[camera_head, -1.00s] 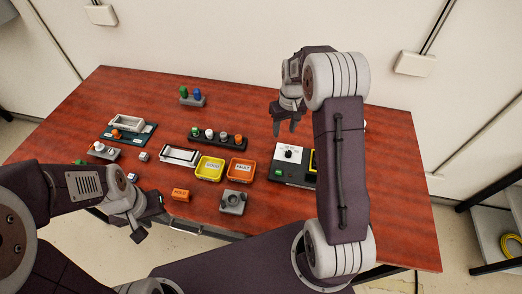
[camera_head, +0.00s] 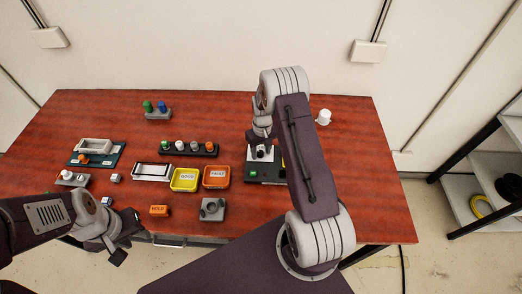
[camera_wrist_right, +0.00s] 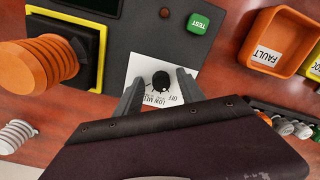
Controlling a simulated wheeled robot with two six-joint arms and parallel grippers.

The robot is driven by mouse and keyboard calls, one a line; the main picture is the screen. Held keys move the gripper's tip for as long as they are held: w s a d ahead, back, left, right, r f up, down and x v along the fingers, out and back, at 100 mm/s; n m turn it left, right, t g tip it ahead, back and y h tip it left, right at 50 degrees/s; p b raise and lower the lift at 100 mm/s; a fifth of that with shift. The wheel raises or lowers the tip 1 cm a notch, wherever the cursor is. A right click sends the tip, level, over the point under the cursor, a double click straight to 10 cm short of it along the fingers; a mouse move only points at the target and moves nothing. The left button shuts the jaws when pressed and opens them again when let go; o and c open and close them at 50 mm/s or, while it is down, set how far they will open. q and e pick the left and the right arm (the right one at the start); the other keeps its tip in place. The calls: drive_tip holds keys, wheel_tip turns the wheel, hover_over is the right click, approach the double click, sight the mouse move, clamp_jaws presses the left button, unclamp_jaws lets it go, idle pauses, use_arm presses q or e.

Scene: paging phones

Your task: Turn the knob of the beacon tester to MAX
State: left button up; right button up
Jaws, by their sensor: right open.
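The beacon tester (camera_head: 264,176) is a dark box at the right of the table, partly hidden by my right arm. Its black knob (camera_wrist_right: 161,82) sits on a white dial plate (camera_wrist_right: 146,68) with OFF, LOW and MED lettering partly readable; it also shows in the head view (camera_head: 261,154). I cannot tell which mark the knob points to. A green TEST button (camera_wrist_right: 198,24) is on the panel. My right gripper (camera_wrist_right: 159,86) is open, one finger on each side of the knob, with gaps visible. My left gripper (camera_head: 127,238) is open and empty at the table's front left.
In the wrist view, an orange ribbed piece (camera_wrist_right: 40,64) stands by the tester's yellow-framed area (camera_wrist_right: 98,50). The orange FAULT bin (camera_head: 217,185) and yellow GOOD bin (camera_head: 185,187) lie left of the tester.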

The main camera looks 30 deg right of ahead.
drive_tip(key=shift+a, duration=0.1)
drive_tip(key=c, duration=0.4)
clamp_jaws()
